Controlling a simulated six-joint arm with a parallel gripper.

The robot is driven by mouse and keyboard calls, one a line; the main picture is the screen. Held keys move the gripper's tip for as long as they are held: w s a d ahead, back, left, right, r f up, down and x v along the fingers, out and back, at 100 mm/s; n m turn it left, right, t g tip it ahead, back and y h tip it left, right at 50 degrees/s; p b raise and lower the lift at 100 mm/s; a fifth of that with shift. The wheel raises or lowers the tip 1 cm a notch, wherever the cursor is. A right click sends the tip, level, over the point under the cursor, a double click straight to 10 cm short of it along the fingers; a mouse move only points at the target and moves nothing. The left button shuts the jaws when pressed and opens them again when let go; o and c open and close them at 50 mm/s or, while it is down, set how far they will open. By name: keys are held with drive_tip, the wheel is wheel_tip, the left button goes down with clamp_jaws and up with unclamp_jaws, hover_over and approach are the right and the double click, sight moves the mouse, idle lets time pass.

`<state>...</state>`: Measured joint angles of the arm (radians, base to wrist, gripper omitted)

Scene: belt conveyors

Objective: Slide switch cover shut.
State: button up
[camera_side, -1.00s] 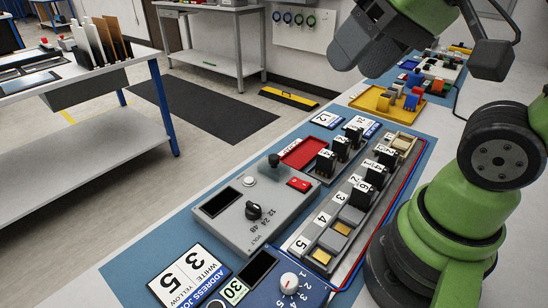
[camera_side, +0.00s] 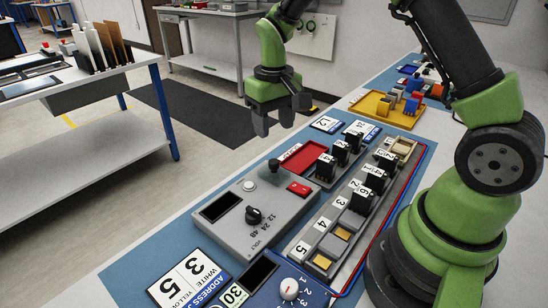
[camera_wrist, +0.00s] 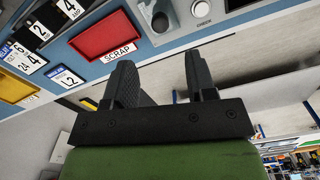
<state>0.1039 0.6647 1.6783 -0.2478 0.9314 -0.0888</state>
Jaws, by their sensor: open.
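A long grey rail unit (camera_side: 312,250) with numbered white labels lies along the bench. At its near end are grey sliding pieces (camera_side: 352,219) and yellow squares (camera_side: 342,234); I cannot tell for sure which is the switch cover. Black blocks stand on the rail farther back. My gripper (camera_side: 274,125) is open and empty, pointing down in the air left of the rail, above the bench's left edge area. In the wrist view its two fingers (camera_wrist: 163,76) are apart with nothing between them. The rail's near end is not seen in the wrist view.
A grey control box (camera_side: 232,222) with a black knob and lever stands left of the rail. A red scrap tray (camera_side: 302,157) lies behind it, also in the wrist view (camera_wrist: 107,37). A yellow tray (camera_side: 388,110) with blocks is farther back.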

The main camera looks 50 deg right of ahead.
sight(274, 161)
wheel_tip(274, 161, down, 9)
idle(0.3)
